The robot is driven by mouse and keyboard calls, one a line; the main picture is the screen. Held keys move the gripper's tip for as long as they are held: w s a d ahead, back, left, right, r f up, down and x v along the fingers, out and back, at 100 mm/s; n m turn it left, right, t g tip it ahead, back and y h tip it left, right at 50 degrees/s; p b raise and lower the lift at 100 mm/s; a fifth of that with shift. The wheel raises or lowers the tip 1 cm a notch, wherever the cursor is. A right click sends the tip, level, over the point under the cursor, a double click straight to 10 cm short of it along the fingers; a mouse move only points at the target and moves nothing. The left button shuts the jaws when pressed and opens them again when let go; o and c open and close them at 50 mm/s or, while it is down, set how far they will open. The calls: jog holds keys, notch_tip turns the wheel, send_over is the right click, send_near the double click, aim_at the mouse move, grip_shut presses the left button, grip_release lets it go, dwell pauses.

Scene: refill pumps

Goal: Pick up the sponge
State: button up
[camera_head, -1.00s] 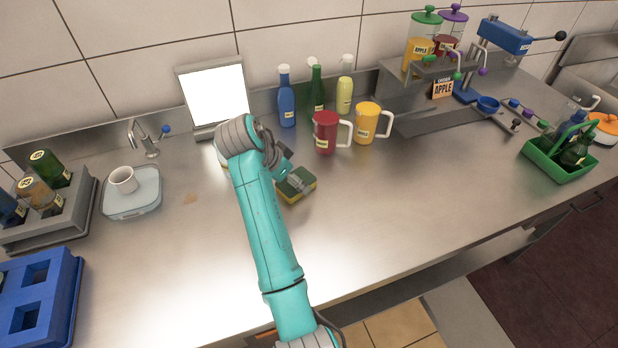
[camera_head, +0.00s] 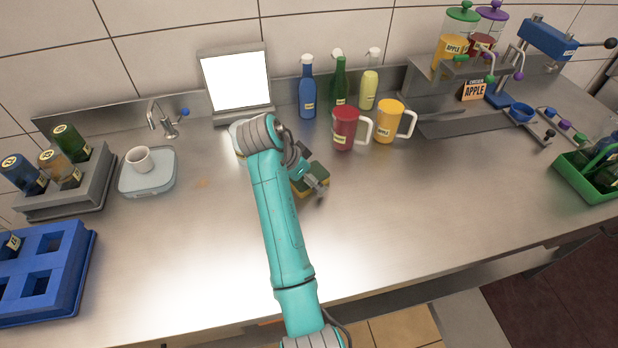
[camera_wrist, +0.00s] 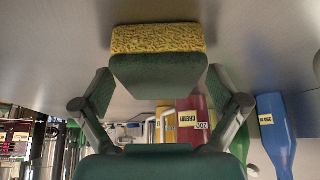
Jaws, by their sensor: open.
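The sponge is a yellow and dark green block on the steel counter in the head view (camera_head: 297,189), partly hidden by my gripper (camera_head: 318,182). In the wrist view the sponge (camera_wrist: 158,40) shows its yellow face and green face close up, at the top middle. My gripper (camera_wrist: 160,84) is open, with one finger to the left and one to the right of the sponge's green part. A narrow gap shows on each side, and nothing is clamped. I cannot tell how far the fingertips reach down along the sponge.
A red mug (camera_head: 344,130) and a yellow mug (camera_head: 388,124) stand behind and right of the sponge. Bottles (camera_head: 340,84) and a bright screen (camera_head: 236,80) line the back.

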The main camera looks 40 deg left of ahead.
jog(key=c, duration=0.9)
jog(key=shift+o, duration=0.2)
jog(key=shift+r, duration=0.1)
